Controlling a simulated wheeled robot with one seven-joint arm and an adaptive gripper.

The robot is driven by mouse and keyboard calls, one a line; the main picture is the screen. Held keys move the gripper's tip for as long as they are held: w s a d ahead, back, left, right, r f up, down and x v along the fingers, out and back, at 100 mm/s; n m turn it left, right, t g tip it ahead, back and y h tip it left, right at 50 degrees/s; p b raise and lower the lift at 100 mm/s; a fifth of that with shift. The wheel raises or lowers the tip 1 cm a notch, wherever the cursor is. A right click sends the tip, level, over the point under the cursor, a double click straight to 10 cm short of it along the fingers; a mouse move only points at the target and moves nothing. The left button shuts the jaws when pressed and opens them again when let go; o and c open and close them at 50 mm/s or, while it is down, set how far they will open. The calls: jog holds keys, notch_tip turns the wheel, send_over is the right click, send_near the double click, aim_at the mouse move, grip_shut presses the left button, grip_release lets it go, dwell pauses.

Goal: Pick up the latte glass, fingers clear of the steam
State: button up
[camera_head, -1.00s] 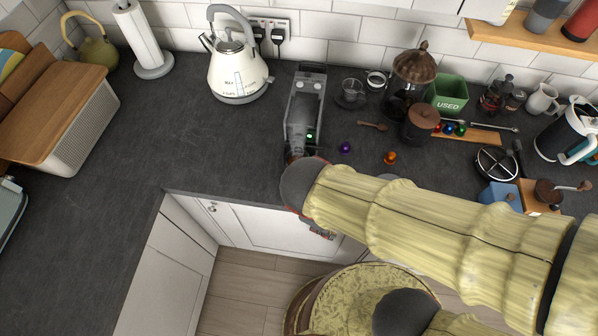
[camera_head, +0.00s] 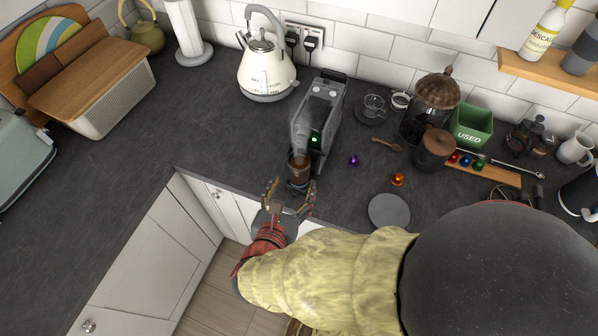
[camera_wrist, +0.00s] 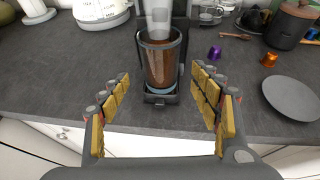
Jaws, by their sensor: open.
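The latte glass (camera_head: 297,168) is filled with a brown drink and stands upright on the drip tray of the grey capsule coffee machine (camera_head: 318,120). Pale steam shows above its rim. In the wrist view the glass (camera_wrist: 160,64) is just beyond and between the fingers, near the picture's middle. My gripper (camera_head: 290,193) is open and empty at the worktop's front edge, with its fingers (camera_wrist: 163,96) spread to either side of the glass and apart from it. The glass's base on the tray shows in the wrist view.
A purple capsule (camera_head: 353,160) and an orange capsule (camera_head: 398,179) lie right of the machine. A dark round disc (camera_head: 389,211) lies near the front edge. A cream kettle (camera_head: 266,70) stands behind left. The worktop left of the machine is clear.

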aim_at(296, 178)
jog(key=shift+x, duration=0.9)
jog(key=shift+b+x, duration=1.2)
jog(key=shift+x, duration=1.65)
jog(key=shift+d, duration=0.1)
jog(key=shift+c, duration=0.9)
jog(key=c, duration=1.4)
